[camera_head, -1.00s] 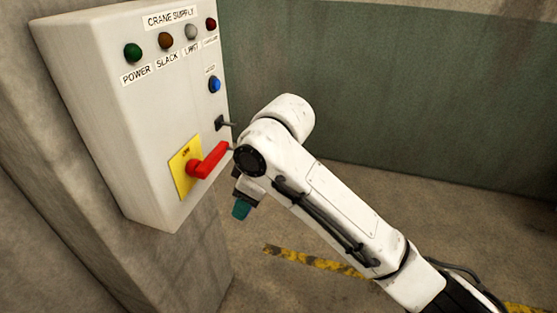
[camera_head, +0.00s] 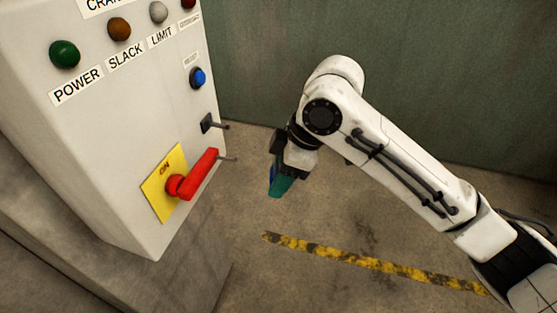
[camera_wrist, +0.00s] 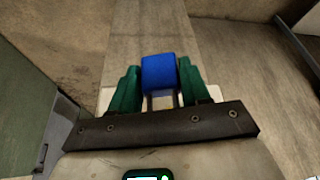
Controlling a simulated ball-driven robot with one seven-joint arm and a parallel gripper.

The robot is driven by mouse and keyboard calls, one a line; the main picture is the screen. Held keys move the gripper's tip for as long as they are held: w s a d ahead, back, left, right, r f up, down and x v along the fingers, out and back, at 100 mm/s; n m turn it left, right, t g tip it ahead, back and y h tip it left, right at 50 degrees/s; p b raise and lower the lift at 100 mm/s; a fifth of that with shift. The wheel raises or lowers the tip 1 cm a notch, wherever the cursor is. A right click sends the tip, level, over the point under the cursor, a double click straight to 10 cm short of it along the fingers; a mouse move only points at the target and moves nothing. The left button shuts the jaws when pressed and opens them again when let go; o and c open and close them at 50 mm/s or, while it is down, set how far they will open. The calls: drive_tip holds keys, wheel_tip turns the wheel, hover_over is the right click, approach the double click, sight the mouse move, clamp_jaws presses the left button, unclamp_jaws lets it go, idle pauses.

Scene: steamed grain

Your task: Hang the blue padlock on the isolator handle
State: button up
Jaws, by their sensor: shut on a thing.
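The blue padlock (camera_wrist: 160,73) sits between the two green fingers of my gripper (camera_wrist: 158,90) in the wrist view. Its blue body faces up in that picture, with a paler part below it; its shackle is not clear. In the head view my gripper (camera_head: 279,184) points down, right of the panel and apart from it, with a sliver of blue at its left side. The red isolator handle (camera_head: 200,175) sticks out from a yellow plate (camera_head: 158,190) marked ON, low on the panel. My gripper hangs to the right of the handle, not touching it.
The white panel box (camera_head: 110,150) carries several lamps, a blue button (camera_head: 198,77) and a small black switch (camera_head: 207,123) above the handle. Thin pins jut out near the switch and the handle's tip. A yellow-black floor stripe (camera_head: 350,259) crosses open floor.

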drive_tip(key=w+a+f+b, duration=0.1)
drive_tip(key=w+a+b, duration=0.1)
drive_tip(key=a, duration=0.7)
drive_tip(key=shift+w+a+f, duration=0.3)
drive_tip(key=shift+w+a, duration=0.05)
drive_tip(key=shift+w, duration=0.45)
idle(0.5)
drive_tip(key=shift+f, duration=0.1)
idle(0.5)
drive_tip(key=o, duration=1.2)
drive_tip(key=shift+c, duration=0.2)
